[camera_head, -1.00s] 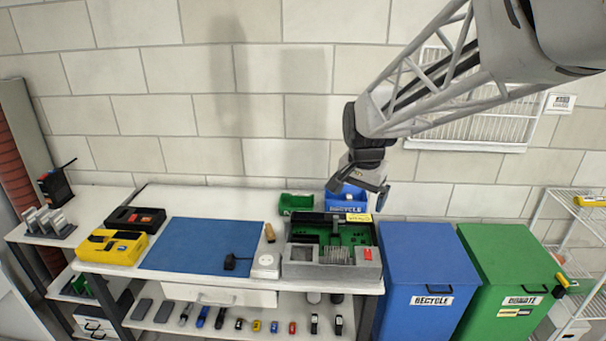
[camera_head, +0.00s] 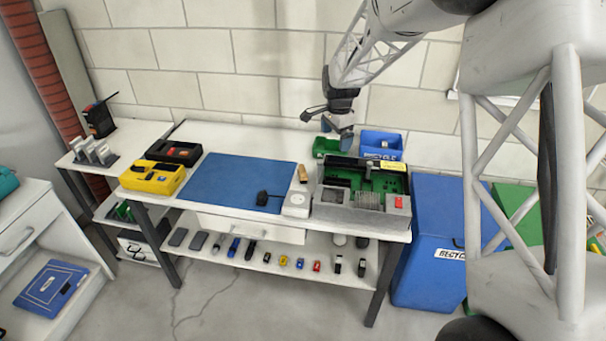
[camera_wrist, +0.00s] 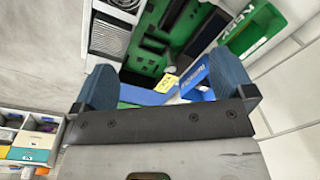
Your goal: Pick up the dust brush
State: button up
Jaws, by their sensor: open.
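A small tan-brown upright item (camera_head: 302,173), which looks like the dust brush, stands at the right edge of the blue mat (camera_head: 235,182) on the workbench. It is too small to make out bristles. My gripper (camera_head: 327,127) is open and empty, above the back of the bench near the green bin, behind and above the tan item. In the wrist view my gripper (camera_wrist: 166,82) has its two blue-grey fingers wide apart. Green circuit board, a yellow label and a blue bin show beyond them; I cannot make out the brush there.
The open grey case with a green board (camera_head: 365,187) stands right of the tan item, with a white round-topped device (camera_head: 297,204) beside it. Green (camera_head: 326,147) and blue (camera_head: 381,144) bins stand behind. Yellow (camera_head: 152,177) and black (camera_head: 175,152) trays lie left. The mat is mostly clear.

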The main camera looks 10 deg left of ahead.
aim_at(302, 168)
jog(key=w+a+f+m, duration=0.1)
jog(key=w+a+f, duration=0.2)
jog(key=a+f, duration=0.1)
jog(key=w+a+f+m, duration=0.1)
jog(key=w+a+f, duration=0.1)
jog(key=a+f, duration=0.2)
jog(key=w+a+f+m, duration=0.1)
jog(key=w+a+f, duration=0.2)
jog(key=f, duration=0.4)
jog(key=shift+w+a+f+g, duration=0.2)
jog(key=shift+w+a+g, duration=0.1)
jog(key=shift+a, duration=0.3)
jog(key=shift+f, duration=1.3)
jog(key=shift+f, duration=2.6)
jog(key=c, duration=1.1)
jog(key=shift+r, duration=0.15)
